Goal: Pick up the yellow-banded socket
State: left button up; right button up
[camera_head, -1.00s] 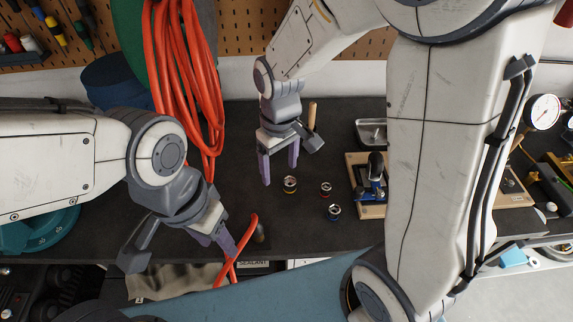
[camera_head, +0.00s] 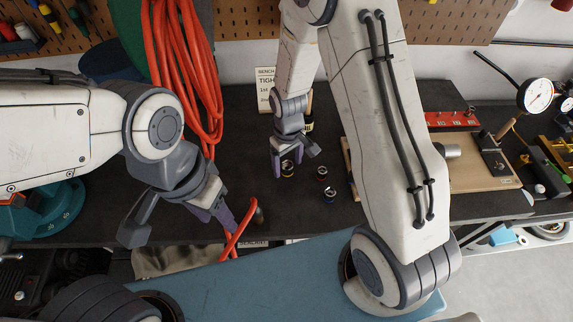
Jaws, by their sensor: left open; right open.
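The yellow-banded socket (camera_head: 287,171) stands upright on the dark bench top. My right gripper (camera_head: 287,168) is open and points down over it, with one finger on each side of the socket in this view. I cannot tell whether the fingers touch it, and part of its top is close behind them. A red-banded socket (camera_head: 321,173) and a blue-banded socket (camera_head: 330,194) stand to the right, apart from the gripper. My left gripper (camera_head: 224,221) is open and empty near the front edge of the bench, beside the orange cord.
The orange cord (camera_head: 184,75) hangs at the back left, and its lower end lies by my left gripper. A card (camera_head: 266,88) stands behind my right gripper. A wooden board (camera_head: 470,175), a red rail (camera_head: 452,119) and a dial gauge (camera_head: 535,96) are at right.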

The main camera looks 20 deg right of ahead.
jog(key=shift+f, duration=0.65)
grip_shut()
